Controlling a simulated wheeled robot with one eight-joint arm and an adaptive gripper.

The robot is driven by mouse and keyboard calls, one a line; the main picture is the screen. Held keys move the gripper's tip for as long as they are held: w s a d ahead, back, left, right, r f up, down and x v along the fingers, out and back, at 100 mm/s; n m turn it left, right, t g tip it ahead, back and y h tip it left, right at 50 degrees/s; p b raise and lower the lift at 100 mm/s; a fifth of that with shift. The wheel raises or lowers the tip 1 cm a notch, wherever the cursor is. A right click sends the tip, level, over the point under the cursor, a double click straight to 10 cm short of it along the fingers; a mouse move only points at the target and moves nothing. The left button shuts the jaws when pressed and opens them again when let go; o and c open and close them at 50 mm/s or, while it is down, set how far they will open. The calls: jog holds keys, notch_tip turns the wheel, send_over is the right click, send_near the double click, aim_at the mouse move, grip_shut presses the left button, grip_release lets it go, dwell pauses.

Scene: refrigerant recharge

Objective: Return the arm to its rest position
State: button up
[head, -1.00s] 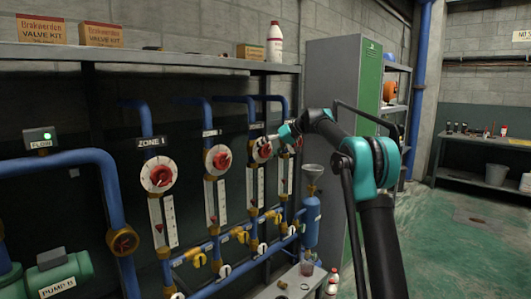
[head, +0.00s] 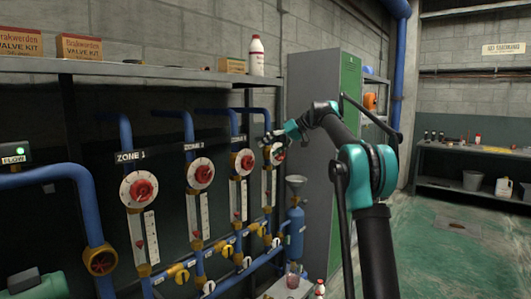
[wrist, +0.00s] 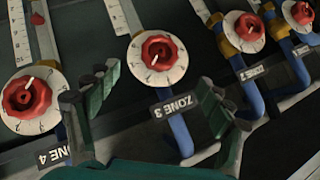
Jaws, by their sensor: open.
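My gripper (head: 274,145) is at the end of my raised, bent arm, in front of the right-hand end of the row of dials in the head view. In the wrist view its two green fingers (wrist: 155,88) are spread apart with nothing between them. Between and beyond them are the Zone 3 dial (wrist: 157,57), white with a red knob, and the ZONE 3 label. The Zone 4 dial (wrist: 27,100) is left of the left finger. Contact with the panel cannot be told. In the head view the gripper partly covers the farthest dial.
The Zone 1 dial (head: 138,189) and blue pipes stand at the left under a shelf (head: 150,71) with boxes and a bottle. A grey-green cabinet (head: 315,115) is close behind my arm. Green floor is open at right.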

jog(key=s+d+f+m+h, duration=0.2)
jog(key=s+d+f, duration=0.5)
jog(key=s+f, duration=0.7)
jog(key=s+d+f+m+t+h, duration=0.1)
jog(key=s+d+f+m+h, duration=0.2)
jog(key=s+f, duration=1.1)
jog(key=s+d+f+m+t+h, duration=0.1)
jog(key=s+d+f+h, duration=0.4)
jog(key=s+d+f, duration=0.7)
jog(key=s+f+m, duration=0.1)
jog(key=s+f, duration=0.1)
jog(key=s, duration=0.7)
jog(key=shift+d+f+m, duration=0.15)
jog(key=shift+f+m, duration=0.25)
